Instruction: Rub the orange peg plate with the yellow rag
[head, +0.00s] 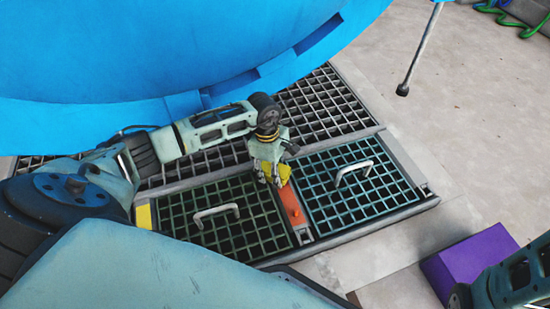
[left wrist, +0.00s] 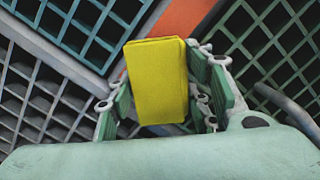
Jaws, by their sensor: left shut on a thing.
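The yellow rag (left wrist: 158,80) is a folded block between the fingers of my left gripper (left wrist: 160,100), which is shut on it. In the head view the rag (head: 276,172) shows at the tips of my left gripper (head: 270,175). The orange peg plate (head: 291,205) is a narrow strip between two grates. The rag is over the far end of the plate and hides that part; I cannot tell whether they touch. The plate (left wrist: 178,22) also shows behind the rag in the left wrist view. My right gripper is not clearly in view; only part of my right arm shows at the lower right.
A green grate (head: 228,240) and a teal grate (head: 365,205), each with a raised white handle, flank the plate. A large blue vessel (head: 150,60) hangs over the far side. A purple block (head: 468,262) lies at the right. The pale floor (head: 470,130) is open.

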